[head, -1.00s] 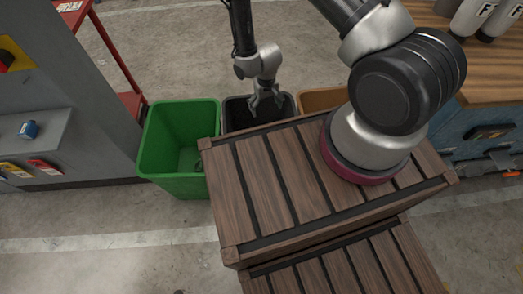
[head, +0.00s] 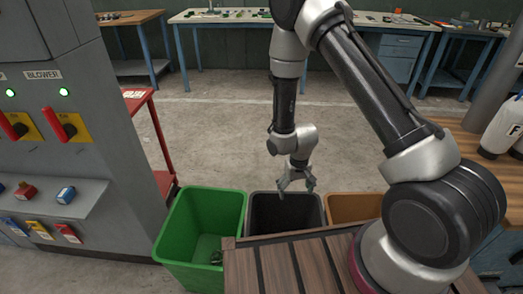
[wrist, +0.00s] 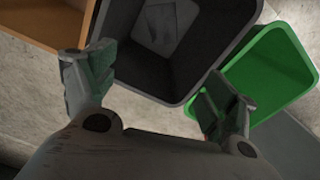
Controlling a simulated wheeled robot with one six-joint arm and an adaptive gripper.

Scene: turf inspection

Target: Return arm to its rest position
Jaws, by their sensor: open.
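My gripper (head: 296,184) hangs from my arm above the black bin (head: 262,214) in the head view. Its fingers are spread apart with nothing between them. In the wrist view my gripper (wrist: 158,100) shows both fingers wide apart, with the black bin (wrist: 185,78) beyond them. A flat grey piece lies on that bin's floor. My arm is raised and bent, its base on the wooden crate (head: 290,265).
A green bin (head: 178,235) with small items inside stands left of the black bin, an orange bin (head: 352,207) right. A grey control cabinet (head: 85,130) and red cart (head: 160,140) are at left. A wooden bench (head: 465,165) is at right. Open floor lies behind the bins.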

